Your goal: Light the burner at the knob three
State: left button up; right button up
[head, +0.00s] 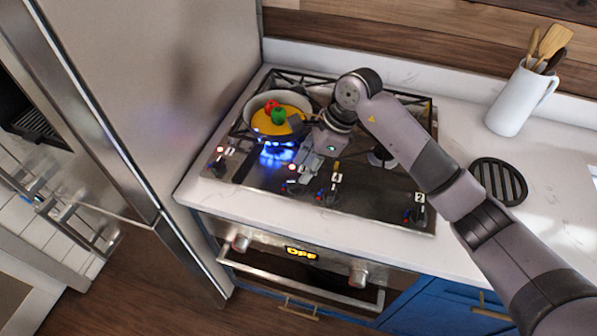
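The steel gas hob (385,205) has a row of knobs along its front edge. One knob (291,187) sits at my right gripper (302,181), with its label mostly covered; I cannot read whether it says three. The gripper points down at this knob, apparently touching or very close, and its finger opening is too small to tell. Other knobs are the far left one (217,165), the one labelled 4 (329,195) and the one labelled 2 (413,214). Blue flames (277,153) burn at the front left burner. My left gripper is out of view.
A pan (256,106) with yellow, red and green food stands at the back left of the hob, close to my wrist. A white utensil jug (516,101) and round black trivet (499,181) are on the right counter. A steel fridge (165,75) borders the left.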

aim_at(295, 181)
jog(key=shift+p+x, duration=0.5)
jog(key=shift+x, duration=2.05)
jog(key=shift+a, duration=0.1)
jog(key=shift+c, duration=0.5)
